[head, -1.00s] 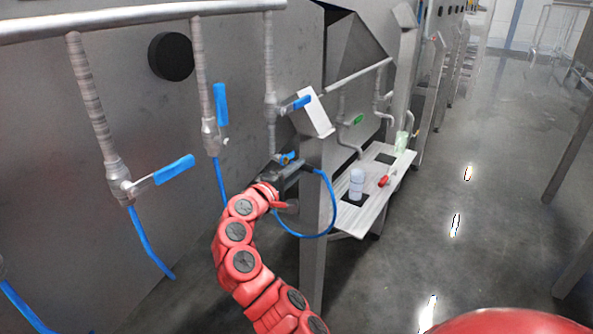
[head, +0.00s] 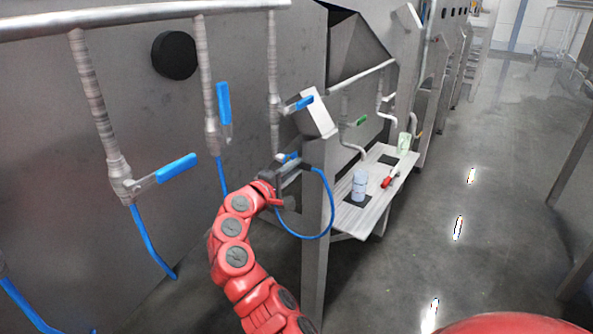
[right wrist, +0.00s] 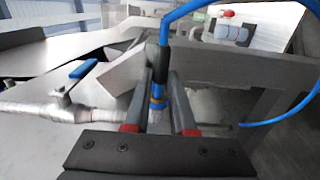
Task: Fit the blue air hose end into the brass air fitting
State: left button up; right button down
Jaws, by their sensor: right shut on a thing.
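My right gripper (head: 287,170) is at the near edge of the steel stand, beside a vertical pipe. In the right wrist view its two fingers (right wrist: 159,80) are shut on the end of the blue air hose (right wrist: 158,62), which has a black sleeve. A blue band and a small brass-coloured part (right wrist: 157,92) show between the fingers. I cannot tell whether this part is the brass air fitting or belongs to the hose, nor whether the two are joined. The hose (head: 332,205) loops down to the right of the gripper. My left gripper is not in view.
Pipes with blue-handled valves (head: 176,167) and other blue hoses (head: 150,243) hang along the steel wall at left. A shelf (head: 372,205) at right holds a pale bottle (head: 359,185) and a red-handled item (head: 387,182). The floor at right is open.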

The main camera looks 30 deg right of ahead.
jog(key=shift+w+a, duration=0.3)
jog(key=shift+w, duration=0.3)
jog(key=c, duration=1.2)
grip_release()
jog(key=shift+r, duration=0.1)
jog(key=o, duration=0.5)
jog(key=shift+w, duration=0.15)
jog(key=shift+a+b, duration=0.1)
jog(key=shift+b, duration=0.2)
jog(key=b+v, duration=0.4)
jog(key=v, duration=1.3)
jog(key=shift+a, duration=0.15)
